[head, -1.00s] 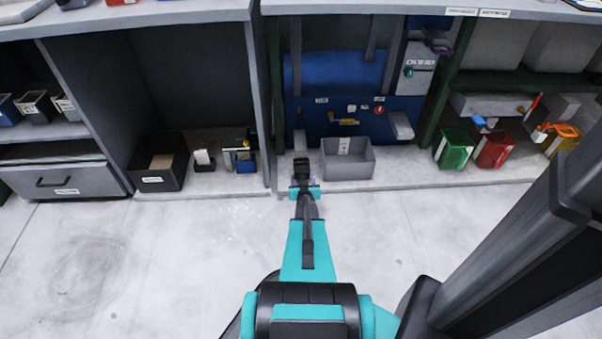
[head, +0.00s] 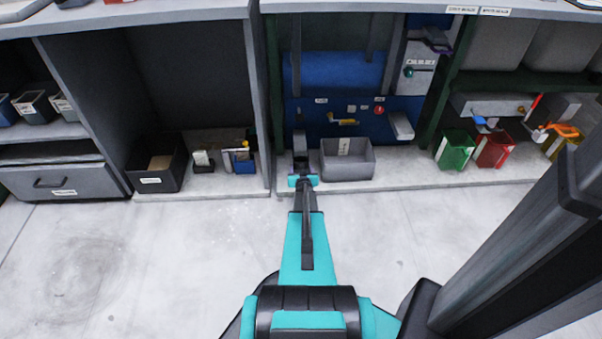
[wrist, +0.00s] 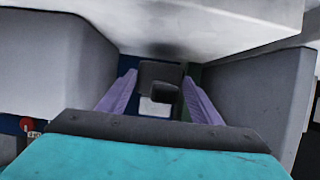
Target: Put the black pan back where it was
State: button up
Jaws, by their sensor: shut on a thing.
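My gripper (head: 302,175) reaches low into the middle bay, just left of a grey open bin. In the wrist view, its two purple fingers (wrist: 161,97) are shut on a small dark, blocky thing (wrist: 160,72), which I take to be the black pan. In the head view the held thing is a small dark shape at the arm's tip, partly hidden by the gripper. Whether it touches the ledge or the grey bracket (head: 299,141) behind it, I cannot tell.
The grey bin (head: 348,168) is close on the right, and the bay's grey side panel (head: 259,110) is close on the left. The blue press panel (head: 350,125) with buttons stands behind. A black bin (head: 155,180) is further left; green (head: 453,155) and red (head: 492,155) bins stand right.

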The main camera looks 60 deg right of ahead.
jog(key=shift+w+d+f+b, duration=0.15)
jog(key=shift+f+b, duration=0.15)
jog(key=shift+f, duration=0.2)
jog(key=shift+w+d+f+b, duration=0.1)
jog(key=shift+d+f+b, duration=0.15)
jog(key=shift+f, duration=0.3)
jog(key=shift+w+d+f+b, duration=0.1)
jog(key=shift+f+b, duration=0.25)
jog(key=shift+f, duration=0.15)
jog(key=o, duration=1.1)
jog(key=shift+a+f, duration=0.1)
jog(key=shift+f, duration=0.05)
jog(key=p+v, duration=0.4)
jog(key=v, duration=0.9)
jog(key=shift+s+a, duration=0.3)
jog(key=shift+s, duration=0.05)
